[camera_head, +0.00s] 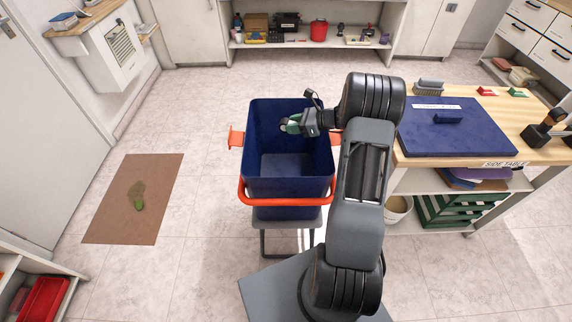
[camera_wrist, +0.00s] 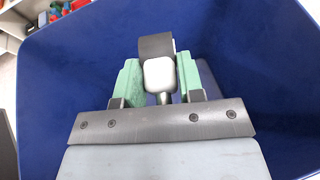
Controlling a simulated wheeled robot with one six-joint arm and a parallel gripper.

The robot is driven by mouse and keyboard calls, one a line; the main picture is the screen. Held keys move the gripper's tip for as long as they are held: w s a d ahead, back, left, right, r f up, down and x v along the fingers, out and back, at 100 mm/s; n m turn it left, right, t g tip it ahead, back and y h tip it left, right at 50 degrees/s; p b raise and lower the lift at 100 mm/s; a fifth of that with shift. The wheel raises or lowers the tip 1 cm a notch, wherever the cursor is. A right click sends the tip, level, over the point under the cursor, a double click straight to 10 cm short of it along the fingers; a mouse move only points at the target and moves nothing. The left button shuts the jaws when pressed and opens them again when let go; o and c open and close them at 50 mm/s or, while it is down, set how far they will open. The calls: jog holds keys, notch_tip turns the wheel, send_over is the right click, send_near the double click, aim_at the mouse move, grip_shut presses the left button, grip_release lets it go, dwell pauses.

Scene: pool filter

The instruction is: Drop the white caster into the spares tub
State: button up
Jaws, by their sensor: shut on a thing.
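My gripper (camera_head: 291,126) is shut on the caster, between its green finger pads (camera_wrist: 158,82) in the wrist view. The caster (camera_wrist: 158,74) shows a whitish-grey rounded body with a dark part at its far end and a thin grey stem toward my gripper. In the head view the caster is too small to make out clearly. A deep blue tub (camera_head: 288,187) with orange handles stands in the middle of the head view. My gripper is over its opening, toward the far right part. Blue tub walls (camera_wrist: 65,80) surround the caster in the wrist view. No label shows on the tub.
The tub rests on a grey stand (camera_head: 277,222). A brown mat (camera_head: 115,205) with a green item and a stain lies on the left floor. A stocked shelf (camera_head: 300,45) is at the back.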

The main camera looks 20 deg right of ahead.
jog(key=o, duration=1)
jog(key=v, duration=1.4)
jog(key=shift+p, duration=0.3)
